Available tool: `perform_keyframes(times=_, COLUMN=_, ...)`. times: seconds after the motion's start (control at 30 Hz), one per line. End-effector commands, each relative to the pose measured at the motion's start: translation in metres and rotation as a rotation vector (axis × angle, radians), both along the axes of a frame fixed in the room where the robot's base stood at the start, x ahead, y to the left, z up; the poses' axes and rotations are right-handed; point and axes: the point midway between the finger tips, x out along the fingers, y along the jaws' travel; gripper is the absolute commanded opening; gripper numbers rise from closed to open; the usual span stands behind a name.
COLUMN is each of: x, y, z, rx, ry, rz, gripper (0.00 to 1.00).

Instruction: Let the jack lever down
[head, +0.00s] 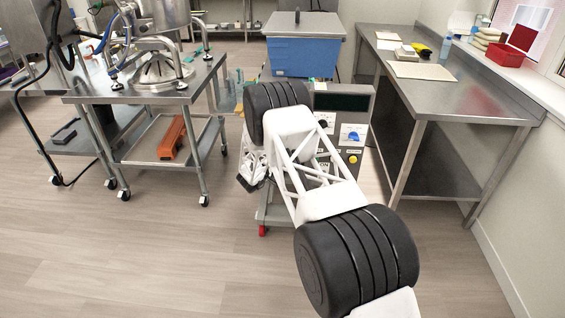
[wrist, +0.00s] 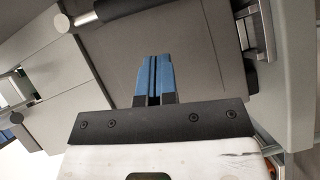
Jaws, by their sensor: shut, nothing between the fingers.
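In the wrist view, my gripper (wrist: 154,60) has its two blue fingers together with nothing between them. They lie in front of a dark grey panel (wrist: 180,45). A bar with a black sleeve and a bright metal end (wrist: 108,12) crosses the top left, apart from the fingertips; it may be the jack lever, but I cannot tell for sure. In the head view, my arm covers much of the depositor (head: 345,103), which has a control panel and a blue hopper (head: 303,55). No jack lever can be made out there, and my fingertips are not clear.
A steel cart (head: 150,98) with a metal vessel stands at left, an orange object (head: 172,138) on its lower shelf. A steel table (head: 470,95) stands at right, with boards and a red bin (head: 503,54) near it. The floor at front left is clear.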

Motion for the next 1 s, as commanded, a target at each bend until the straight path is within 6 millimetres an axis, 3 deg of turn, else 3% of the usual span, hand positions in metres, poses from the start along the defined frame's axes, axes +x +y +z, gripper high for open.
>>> perform_keyframes(times=0.4, x=-0.053, y=0.036, z=0.005, rx=0.000, ry=0.001, rz=0.002, gripper=0.00)
perform_keyframes(times=0.6, x=-0.063, y=0.042, z=0.005, rx=0.001, ry=0.001, rz=0.001, gripper=0.00)
perform_keyframes(times=1.0, x=-0.065, y=0.043, z=0.005, rx=0.000, ry=0.001, rz=0.000, gripper=0.00)
